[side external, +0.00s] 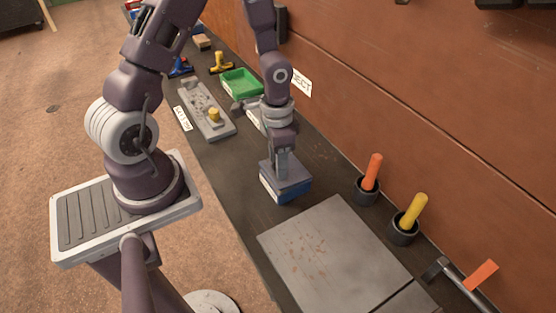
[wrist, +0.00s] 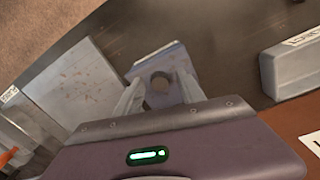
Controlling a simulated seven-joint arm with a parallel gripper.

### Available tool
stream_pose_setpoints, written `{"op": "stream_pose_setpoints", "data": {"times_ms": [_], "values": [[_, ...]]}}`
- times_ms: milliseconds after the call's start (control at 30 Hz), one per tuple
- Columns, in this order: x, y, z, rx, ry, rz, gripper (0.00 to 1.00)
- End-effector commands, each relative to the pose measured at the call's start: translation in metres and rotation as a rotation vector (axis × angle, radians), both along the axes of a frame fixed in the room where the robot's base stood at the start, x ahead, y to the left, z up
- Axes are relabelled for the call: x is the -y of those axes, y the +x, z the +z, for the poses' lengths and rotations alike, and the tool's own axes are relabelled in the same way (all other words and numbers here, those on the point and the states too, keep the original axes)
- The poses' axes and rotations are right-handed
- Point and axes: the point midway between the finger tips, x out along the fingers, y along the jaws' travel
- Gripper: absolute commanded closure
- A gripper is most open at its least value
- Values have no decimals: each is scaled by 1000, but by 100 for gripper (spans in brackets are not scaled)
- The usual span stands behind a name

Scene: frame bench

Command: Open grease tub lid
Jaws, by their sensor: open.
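The grease tub (side external: 294,193) is a small blue box on the dark bench, with a grey-blue lid (side external: 299,186) on top. In the wrist view the lid (wrist: 172,57) appears as a tilted square with a round dark knob (wrist: 160,82) on it. My gripper (side external: 283,176) points down right above the lid. In the wrist view my gripper (wrist: 158,88) is open, with one pale finger on each side of the knob. Whether the fingers touch the knob or lid cannot be told. The tub's inside is hidden by the lid.
A flat grey plate (side external: 330,255) lies in front of the tub. Cups with an orange handle (side external: 372,170) and a yellow handle (side external: 413,214) stand by the wall at right. A green bin (side external: 241,83) and a grey fixture (side external: 204,112) lie behind.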

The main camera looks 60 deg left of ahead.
Motion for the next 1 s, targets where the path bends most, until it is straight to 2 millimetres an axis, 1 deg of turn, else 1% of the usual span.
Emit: {"op": "stream_pose_setpoints", "data": {"times_ms": [67, 200, 300, 1000], "values": [[0, 0, 0, 0, 0, 0, 55], [0, 0, 0, 0, 0, 0, 83], [0, 0, 0, 0, 0, 0, 100], [0, 0, 1, -1, 0, 0, 100]]}}
